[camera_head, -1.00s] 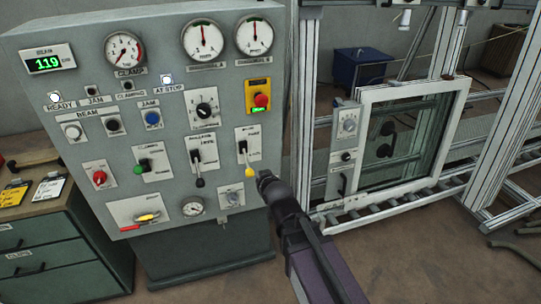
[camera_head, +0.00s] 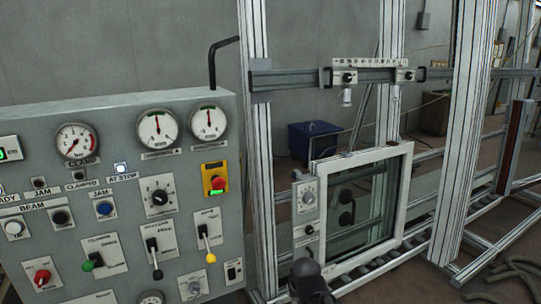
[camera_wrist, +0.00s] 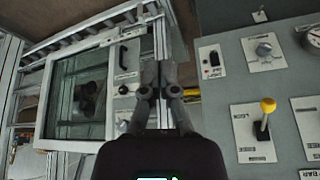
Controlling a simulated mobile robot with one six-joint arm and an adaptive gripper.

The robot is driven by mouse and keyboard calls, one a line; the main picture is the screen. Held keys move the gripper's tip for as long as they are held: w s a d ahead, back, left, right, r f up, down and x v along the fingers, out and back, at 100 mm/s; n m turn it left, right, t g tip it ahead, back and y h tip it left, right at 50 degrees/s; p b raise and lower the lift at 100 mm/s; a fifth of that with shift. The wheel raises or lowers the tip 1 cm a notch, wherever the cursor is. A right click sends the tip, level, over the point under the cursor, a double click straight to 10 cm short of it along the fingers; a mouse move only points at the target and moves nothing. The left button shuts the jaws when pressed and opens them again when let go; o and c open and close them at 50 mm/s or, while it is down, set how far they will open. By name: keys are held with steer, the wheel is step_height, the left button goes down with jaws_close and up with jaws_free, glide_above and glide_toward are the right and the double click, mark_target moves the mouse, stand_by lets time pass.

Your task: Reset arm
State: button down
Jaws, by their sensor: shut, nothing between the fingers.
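My gripper (camera_wrist: 158,82) is shut and empty in the wrist view, its dark fingers together. Behind it lie the frame's edge and the gap beside the grey control panel (camera_wrist: 225,105). In the head view only the dark end of my arm (camera_head: 308,280) shows at the bottom, in front of the lower left of the white window frame (camera_head: 398,190); the fingertips cannot be made out there. A yellow-tipped lever (camera_wrist: 267,106) stands to the right of the gripper in the wrist view, apart from it.
The control panel (camera_head: 120,215) with gauges, knobs and levers fills the left of the head view. Metal uprights (camera_head: 258,160) and a roller track (camera_head: 385,262) surround the window frame. A blue box (camera_head: 313,142) stands behind.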

steer(key=s+d+f+m+g, duration=0.1)
steer(key=s+d+g, duration=0.3)
steer(key=s+d, duration=0.3)
steer(key=shift+d+f+m+h, duration=0.15)
steer(key=shift+d+m+h, duration=0.2)
steer(key=shift+d, duration=0.85)
